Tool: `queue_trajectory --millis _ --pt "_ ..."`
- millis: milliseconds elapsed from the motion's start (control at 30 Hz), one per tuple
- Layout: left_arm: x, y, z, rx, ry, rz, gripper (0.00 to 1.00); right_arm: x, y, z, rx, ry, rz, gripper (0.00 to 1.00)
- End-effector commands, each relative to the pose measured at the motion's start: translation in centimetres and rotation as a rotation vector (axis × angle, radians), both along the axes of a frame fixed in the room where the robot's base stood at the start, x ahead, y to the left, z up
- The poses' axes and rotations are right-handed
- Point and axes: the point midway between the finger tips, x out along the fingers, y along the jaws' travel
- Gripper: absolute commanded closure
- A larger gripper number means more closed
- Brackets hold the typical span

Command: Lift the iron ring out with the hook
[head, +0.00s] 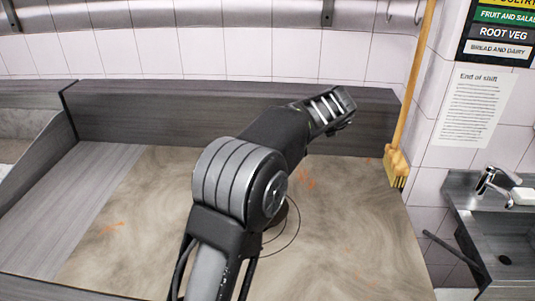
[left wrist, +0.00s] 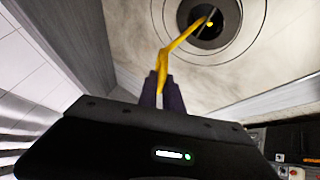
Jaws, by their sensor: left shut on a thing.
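My left gripper (left wrist: 163,92) is shut on a yellow hook (left wrist: 178,42) in the left wrist view. The hook's bent shaft reaches from the fingers to a dark round opening (left wrist: 185,14) in the worktop. A yellow tip shows inside the opening. I cannot make out the iron ring clearly, nor whether the hook touches it. In the head view, the dark opening (head: 289,213) shows partly behind my left arm, with thin circles around it. The left fingers and hook are hidden there. My right gripper is not in view.
The stained worktop (head: 130,215) is otherwise clear, with a grey raised back edge (head: 180,115). A yellow broom (head: 397,165) stands at its right back corner. A sink (head: 505,240) with a tap (head: 487,180) is at the right.

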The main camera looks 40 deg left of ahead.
Motion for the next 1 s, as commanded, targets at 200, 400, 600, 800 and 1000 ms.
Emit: queue_trajectory --millis 200,400,600,800,1000 --pt "0.2 -0.4 0.2 0.003 -0.003 -0.003 1.00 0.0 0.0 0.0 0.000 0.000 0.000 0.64" --pt "0.5 -1.6 0.2 0.003 -0.002 -0.002 1.00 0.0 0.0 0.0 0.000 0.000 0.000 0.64" --pt "0.8 -2.9 0.3 0.005 -0.004 -0.002 1.00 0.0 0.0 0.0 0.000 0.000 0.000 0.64" --pt "1.1 -4.1 0.2 0.004 -0.003 -0.002 1.00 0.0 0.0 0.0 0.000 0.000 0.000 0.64" --pt "1.3 -4.9 0.3 0.004 -0.005 -0.002 1.00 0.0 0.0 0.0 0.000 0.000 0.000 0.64"
